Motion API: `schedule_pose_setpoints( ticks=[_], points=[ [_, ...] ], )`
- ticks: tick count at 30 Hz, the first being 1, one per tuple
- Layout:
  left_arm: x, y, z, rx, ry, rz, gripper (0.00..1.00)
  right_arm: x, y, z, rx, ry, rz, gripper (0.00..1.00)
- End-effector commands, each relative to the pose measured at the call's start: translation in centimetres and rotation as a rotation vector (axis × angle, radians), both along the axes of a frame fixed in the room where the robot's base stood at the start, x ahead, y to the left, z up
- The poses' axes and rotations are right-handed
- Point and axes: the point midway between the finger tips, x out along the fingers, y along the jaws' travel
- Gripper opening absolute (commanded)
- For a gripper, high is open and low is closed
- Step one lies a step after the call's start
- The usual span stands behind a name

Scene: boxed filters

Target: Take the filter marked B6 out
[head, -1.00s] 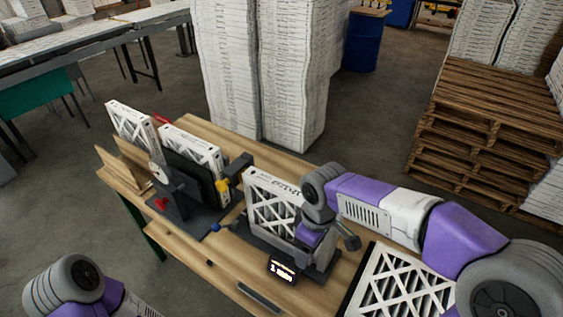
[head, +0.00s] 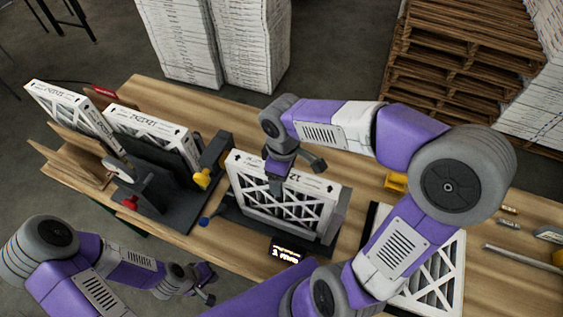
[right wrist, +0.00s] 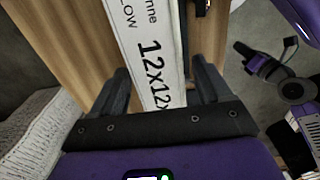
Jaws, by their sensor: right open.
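A white-framed filter (head: 283,213) with a lattice face stands upright in a dark holder (head: 233,222) in the middle of the bench. My right gripper (head: 277,180) is at this filter's top edge in the head view. In the right wrist view its fingers (right wrist: 161,90) are open, one on each side of the filter's printed edge (right wrist: 152,62), which reads "12x12". My left gripper (head: 208,284) is open and empty near the front edge of the bench. I cannot read a B6 mark on any filter.
Two more filters (head: 70,112) (head: 152,135) stand at the left by a dark fixture (head: 165,186) with a yellow knob (head: 202,180). Another filter (head: 432,275) lies flat at the right. A small lit display (head: 287,251) sits at the front. Pallets (head: 460,60) stand behind.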

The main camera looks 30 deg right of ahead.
Motion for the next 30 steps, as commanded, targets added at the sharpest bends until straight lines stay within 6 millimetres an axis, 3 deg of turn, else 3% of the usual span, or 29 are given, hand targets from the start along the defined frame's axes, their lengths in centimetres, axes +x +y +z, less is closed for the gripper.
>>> schedule_pose_setpoints(
  ticks=[6, 14, 26, 30],
  points=[
    [0.0, 0.0, -0.2, 0.000, -0.001, 0.000, 0.00, 0.0, 0.0, -1.8, 0.001, 0.001, -0.001, 0.78],
    [0.0, 0.0, -0.2, 0.000, -0.001, 0.000, 0.00, 0.0, 0.0, -1.9, 0.001, -0.001, 0.000, 0.78],
    [0.0, 0.0, -0.2, 0.000, -0.001, 0.000, 0.00, 0.0, 0.0, -1.9, 0.001, -0.001, -0.001, 0.19],
    [0.0, 0.0, -0.2, 0.000, -0.001, 0.000, 0.00, 0.0, 0.0, -1.9, 0.001, -0.001, 0.000, 0.18]
  ],
)
